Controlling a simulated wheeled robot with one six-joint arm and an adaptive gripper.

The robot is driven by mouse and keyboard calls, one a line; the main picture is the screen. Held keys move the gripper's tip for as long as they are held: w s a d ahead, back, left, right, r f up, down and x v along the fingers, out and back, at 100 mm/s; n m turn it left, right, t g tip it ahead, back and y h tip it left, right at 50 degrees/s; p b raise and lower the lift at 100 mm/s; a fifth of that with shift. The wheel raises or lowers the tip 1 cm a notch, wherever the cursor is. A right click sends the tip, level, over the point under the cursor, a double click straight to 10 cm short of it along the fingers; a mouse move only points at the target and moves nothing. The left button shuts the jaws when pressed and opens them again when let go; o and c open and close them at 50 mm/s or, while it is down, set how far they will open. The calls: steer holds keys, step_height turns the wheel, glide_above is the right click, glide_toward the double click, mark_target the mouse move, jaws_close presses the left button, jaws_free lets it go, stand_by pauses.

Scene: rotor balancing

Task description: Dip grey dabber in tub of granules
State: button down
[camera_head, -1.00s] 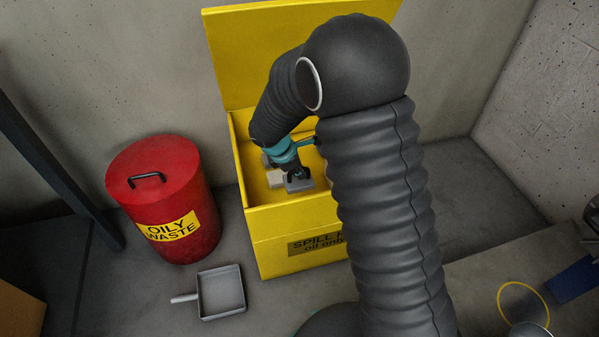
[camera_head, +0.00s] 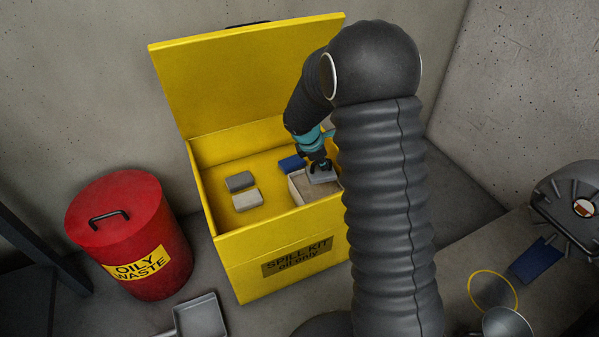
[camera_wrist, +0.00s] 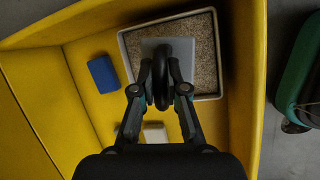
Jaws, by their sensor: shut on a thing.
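My gripper (camera_head: 318,163) is shut on the grey dabber (camera_head: 321,177) inside the yellow spill kit box. The dabber is a flat light-grey block with a dark grip. In the wrist view the fingers of my gripper (camera_wrist: 161,92) close around that grip, and the grey dabber (camera_wrist: 152,46) lies over the left part of the tub of granules (camera_wrist: 207,45). The tub is a pale square tray of speckled brown granules; it shows in the head view (camera_head: 297,194), its right side partly hidden by my arm. I cannot tell whether the dabber's underside touches the granules.
A blue block (camera_head: 291,164) lies beside the tub. A dark grey block (camera_head: 240,181) and a beige block (camera_head: 246,200) lie at the box's left. The yellow box (camera_head: 225,250) has raised walls and an open lid. A red oily waste bin (camera_head: 128,235) stands left.

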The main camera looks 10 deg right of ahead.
mark_target(319, 168)
steer(key=shift+w+a+r+n, duration=0.15)
steer(key=shift+w+a+n, duration=0.1)
steer(key=shift+w+n, duration=0.5)
steer(key=shift+n, duration=0.25)
steer(key=shift+s+f, duration=0.2)
steer(key=shift+f, duration=1.8)
steer(key=shift+f+b, duration=0.9)
steer(key=shift+f, duration=0.1)
steer(key=shift+f+b, duration=0.35)
steer(key=shift+f, duration=0.2)
steer(key=shift+r, duration=0.1)
step_height(319, 168, up, 2)
steer(key=shift+r+p, duration=0.25)
steer(key=shift+p, duration=0.9)
steer(key=shift+r, duration=2.2)
